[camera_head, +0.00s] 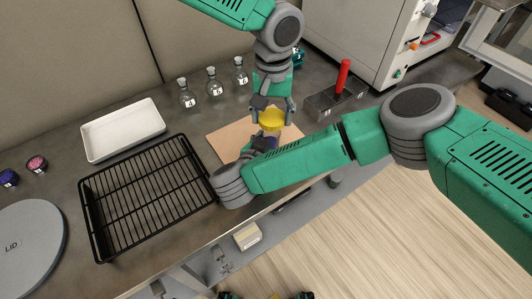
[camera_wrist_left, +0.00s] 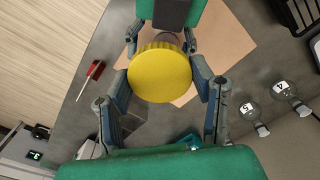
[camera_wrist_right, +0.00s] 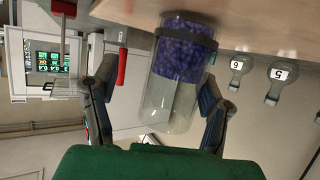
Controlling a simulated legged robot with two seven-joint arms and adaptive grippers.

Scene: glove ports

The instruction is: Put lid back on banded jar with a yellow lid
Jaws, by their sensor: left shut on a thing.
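The yellow lid (camera_head: 271,120) is held level in my left gripper (camera_head: 272,106), whose fingers press its sides; the left wrist view shows the lid (camera_wrist_left: 160,75) from above between the fingers. The banded jar (camera_wrist_right: 183,60) is clear with purple contents and a dark band, and stands on the tan mat. No lid shows on its mouth in the right wrist view. In the head view the jar is mostly hidden under the yellow lid and behind my right gripper. My right gripper (camera_wrist_right: 158,78) has its fingers on either side of the jar, with a gap at the left finger.
A black wire rack (camera_head: 148,195) and white tray (camera_head: 123,130) lie left of the tan mat (camera_head: 226,138). Several numbered flasks (camera_head: 212,83) stand behind. A clear box (camera_head: 322,104) with a red-handled tool is right. A grey disc (camera_head: 30,240) marked LID lies far left.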

